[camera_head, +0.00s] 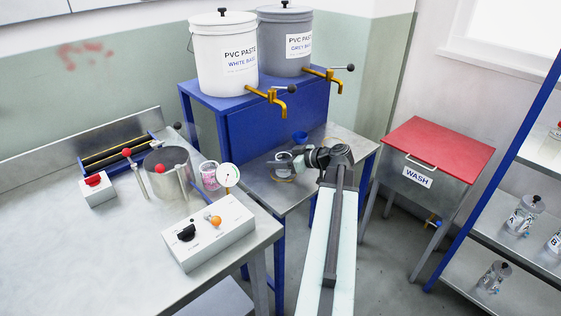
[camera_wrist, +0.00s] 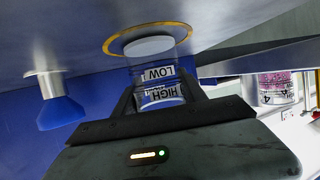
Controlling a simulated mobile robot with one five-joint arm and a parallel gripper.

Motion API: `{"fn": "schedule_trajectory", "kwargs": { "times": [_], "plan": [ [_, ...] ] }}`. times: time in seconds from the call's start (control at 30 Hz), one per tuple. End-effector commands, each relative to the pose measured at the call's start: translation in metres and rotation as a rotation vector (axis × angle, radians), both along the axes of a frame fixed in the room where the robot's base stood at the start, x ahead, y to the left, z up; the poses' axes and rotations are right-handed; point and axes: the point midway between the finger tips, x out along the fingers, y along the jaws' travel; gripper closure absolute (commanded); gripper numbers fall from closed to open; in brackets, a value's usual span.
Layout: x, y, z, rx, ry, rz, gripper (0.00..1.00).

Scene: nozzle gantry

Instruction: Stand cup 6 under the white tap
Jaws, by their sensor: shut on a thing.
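My gripper (camera_head: 303,159) is shut on a clear cup (camera_head: 285,160) with LOW and HIGH marks. The cup also shows between the jaws in the wrist view (camera_wrist: 158,82), where the picture is upside down. Its number is not readable. The white tap (camera_head: 270,97) is the brass tap on the white-base bucket (camera_head: 224,60), and the cup is below its spout. A yellow ring (camera_wrist: 112,46) on the metal shelf (camera_head: 262,184) surrounds the cup's pale base in the wrist view. I cannot tell whether the base touches the shelf.
The grey bucket's tap (camera_head: 327,78) hangs to the right. A pink-speckled cup (camera_head: 209,175) stands by a dial on the left bench (camera_head: 100,235). A red-lidded wash bin (camera_head: 437,150) is at right.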

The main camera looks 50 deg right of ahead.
Motion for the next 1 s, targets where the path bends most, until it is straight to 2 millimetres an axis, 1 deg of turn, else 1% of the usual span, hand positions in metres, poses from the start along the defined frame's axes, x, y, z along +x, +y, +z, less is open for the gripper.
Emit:
{"fn": "schedule_trajectory", "kwargs": {
  "times": [0.1,0.13,0.17,0.2,0.47,0.57,0.67,0.9,1.0],
  "plan": [
    [0.0,0.0,-0.005,0.0,0.0,0.0,0.9],
    [0.0,0.0,-0.003,0.0,0.0,0.0,0.43],
    [0.0,0.0,-0.003,0.0,0.0,0.0,0.35],
    [0.0,0.0,-0.003,0.0,0.0,0.0,0.3],
    [0.0,0.001,-0.002,0.0,0.0,0.001,0.3],
    [0.0,0.0,0.004,0.0,0.0,0.001,0.3],
    [-0.016,-0.003,0.011,0.001,0.0,0.0,0.3],
    [-0.07,-0.016,0.036,0.001,-0.001,-0.003,0.3],
    [-0.088,-0.021,0.042,0.0,-0.001,-0.001,0.3]
  ]
}}
